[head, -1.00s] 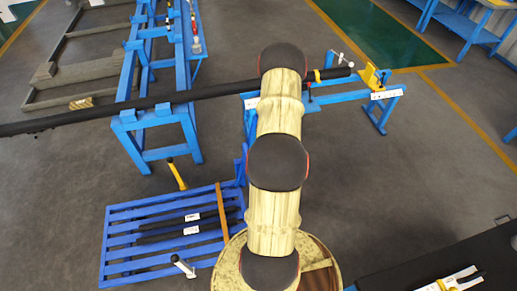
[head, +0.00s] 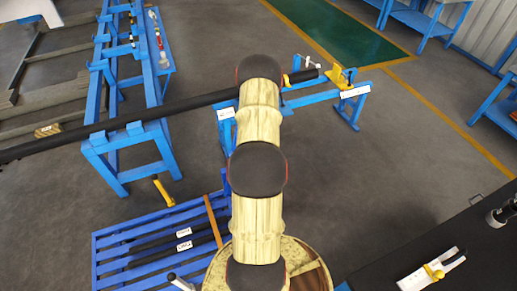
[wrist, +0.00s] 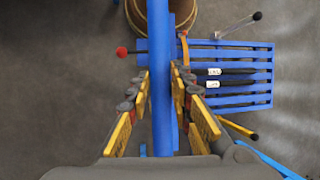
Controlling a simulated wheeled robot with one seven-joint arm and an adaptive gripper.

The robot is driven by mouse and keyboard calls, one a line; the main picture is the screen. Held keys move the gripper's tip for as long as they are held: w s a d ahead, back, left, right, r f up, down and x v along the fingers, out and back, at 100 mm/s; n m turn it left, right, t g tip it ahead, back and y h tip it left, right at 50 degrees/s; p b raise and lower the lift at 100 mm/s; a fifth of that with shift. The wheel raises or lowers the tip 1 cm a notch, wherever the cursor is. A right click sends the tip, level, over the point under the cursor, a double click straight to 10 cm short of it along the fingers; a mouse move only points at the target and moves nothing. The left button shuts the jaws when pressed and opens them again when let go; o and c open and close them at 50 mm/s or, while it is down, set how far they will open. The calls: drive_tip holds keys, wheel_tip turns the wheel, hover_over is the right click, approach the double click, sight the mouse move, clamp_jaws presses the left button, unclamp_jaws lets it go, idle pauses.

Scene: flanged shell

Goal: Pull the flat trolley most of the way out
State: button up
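The flat trolley (head: 105,243) is a low blue slatted platform on the floor at the lower left of the head view. It carries dark bars with white labels and has an orange strip near its right end. In the wrist view the trolley (wrist: 260,76) lies at the upper right. My gripper (wrist: 161,76) has its yellow-padded fingers on either side of a blue bar (wrist: 160,35). I cannot tell whether the pads press on it, or whether the bar belongs to the trolley. In the head view my arm hides the gripper.
A blue stand (head: 160,135) bears a long black rod (head: 60,138) that crosses behind my arm. A yellow handle (head: 163,190) shows beside the trolley. A dark tabletop (head: 390,275) fills the lower right. Grey floor (head: 410,140) is clear at right. A red knob (wrist: 121,52) is left of the bar.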

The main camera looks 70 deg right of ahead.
drive_tip(key=o, duration=0.4)
drive_tip(key=v, duration=1.2)
drive_tip(key=shift+d, duration=0.1)
idle(0.4)
